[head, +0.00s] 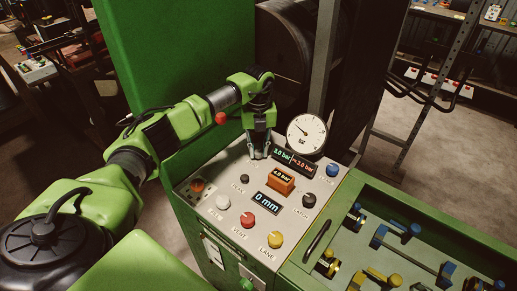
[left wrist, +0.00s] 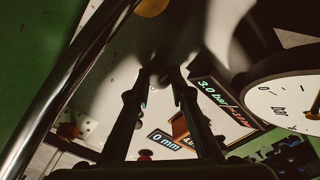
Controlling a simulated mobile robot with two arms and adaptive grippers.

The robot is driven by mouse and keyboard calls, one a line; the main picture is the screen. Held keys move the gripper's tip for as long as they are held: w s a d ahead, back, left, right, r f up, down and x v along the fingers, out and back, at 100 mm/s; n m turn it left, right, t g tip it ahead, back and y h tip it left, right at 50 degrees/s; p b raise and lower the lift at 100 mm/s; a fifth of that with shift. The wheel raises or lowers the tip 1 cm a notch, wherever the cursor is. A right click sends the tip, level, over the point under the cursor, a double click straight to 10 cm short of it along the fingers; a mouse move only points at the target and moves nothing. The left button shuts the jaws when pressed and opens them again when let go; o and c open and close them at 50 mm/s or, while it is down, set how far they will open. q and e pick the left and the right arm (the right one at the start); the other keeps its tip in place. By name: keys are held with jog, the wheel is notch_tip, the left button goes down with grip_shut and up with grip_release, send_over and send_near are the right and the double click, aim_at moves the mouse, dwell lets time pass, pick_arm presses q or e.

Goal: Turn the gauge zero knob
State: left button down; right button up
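My left gripper (head: 259,156) points down at the back left of the sloped grey panel, just left of the round white gauge (head: 306,134). Its two fingers stand a little apart, with their tips at the panel. In the left wrist view the fingertips (left wrist: 160,75) straddle a small dark spot; whether they touch a knob there is unclear. No knob can be surely read as the gauge zero knob; it may be hidden by the fingers. A blue knob (head: 333,170) sits right of the pressure display (head: 297,160). The gauge also shows in the left wrist view (left wrist: 290,103).
White (head: 223,201), red (head: 247,220), yellow (head: 275,239) and black (head: 309,200) knobs stand on the panel around an orange block (head: 281,180) and the 0 mm display (head: 266,203). A green tray (head: 440,235) with tools lies right. A green wall (head: 170,50) stands behind my arm.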

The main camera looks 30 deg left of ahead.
pick_arm(q)
jog(key=shift+m, duration=0.4)
jog(key=shift+m+b, duration=0.7)
jog(key=shift+m, duration=0.2)
jog(key=m+b, duration=0.1)
jog(key=m, duration=0.1)
jog(key=shift+m, duration=0.4)
jog(key=m+b, duration=0.1)
jog(key=m, duration=0.2)
jog(key=shift+m+b, duration=0.55)
jog(key=shift+m, duration=1.15)
jog(key=shift+r, duration=0.1)
jog(key=c, duration=2.1)
grip_release()
